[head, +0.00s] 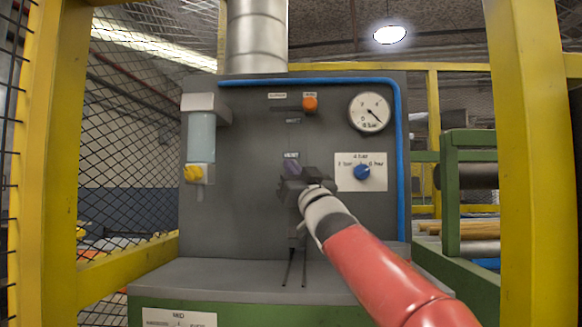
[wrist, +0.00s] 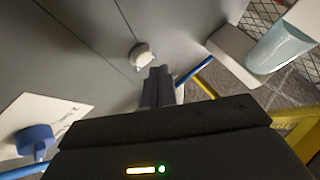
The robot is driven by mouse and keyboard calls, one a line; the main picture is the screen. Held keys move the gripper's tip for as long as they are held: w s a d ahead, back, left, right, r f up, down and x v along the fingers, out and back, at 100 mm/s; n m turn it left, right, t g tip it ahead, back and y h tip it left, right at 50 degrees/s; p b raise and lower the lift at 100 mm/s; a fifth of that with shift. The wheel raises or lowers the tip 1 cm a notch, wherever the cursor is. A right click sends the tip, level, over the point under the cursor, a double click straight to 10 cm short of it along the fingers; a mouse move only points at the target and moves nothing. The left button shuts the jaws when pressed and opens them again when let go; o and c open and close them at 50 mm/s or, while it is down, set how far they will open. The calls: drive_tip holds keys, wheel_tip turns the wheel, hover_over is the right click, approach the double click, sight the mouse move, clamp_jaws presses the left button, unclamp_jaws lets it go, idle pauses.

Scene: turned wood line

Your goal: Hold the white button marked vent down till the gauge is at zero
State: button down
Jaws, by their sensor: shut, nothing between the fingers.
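The white vent button (wrist: 142,55) is a small round knob on the grey panel in the wrist view. In the head view my gripper and wrist hide it, below a small label (head: 291,155). My gripper (wrist: 158,71) is shut and empty, its dark fingertips just beside the button. They look slightly apart from it, though contact is hard to judge. The gauge (head: 369,111) is a white round dial at the panel's upper right. Its needle points to the lower right, away from the 0 at the lower left.
A blue knob (head: 362,171) on a white plate sits right of my gripper. An orange button (head: 310,103) is above. A clear filter bowl (head: 201,137) with a yellow tap hangs at left. A blue pipe (head: 399,150) edges the panel. Yellow posts (head: 534,160) flank the opening.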

drive_tip(key=shift+w, duration=0.1)
drive_tip(key=shift+w, duration=0.35)
drive_tip(key=shift+w, duration=0.35)
idle(2.0)
drive_tip(key=shift+s, duration=0.1)
idle(0.9)
drive_tip(key=shift+s+b, duration=0.4)
drive_tip(key=shift+s, duration=0.25)
drive_tip(key=s+b, duration=0.2)
drive_tip(key=s, duration=0.3)
drive_tip(key=shift+b, duration=0.3)
drive_tip(key=shift+a, duration=0.1)
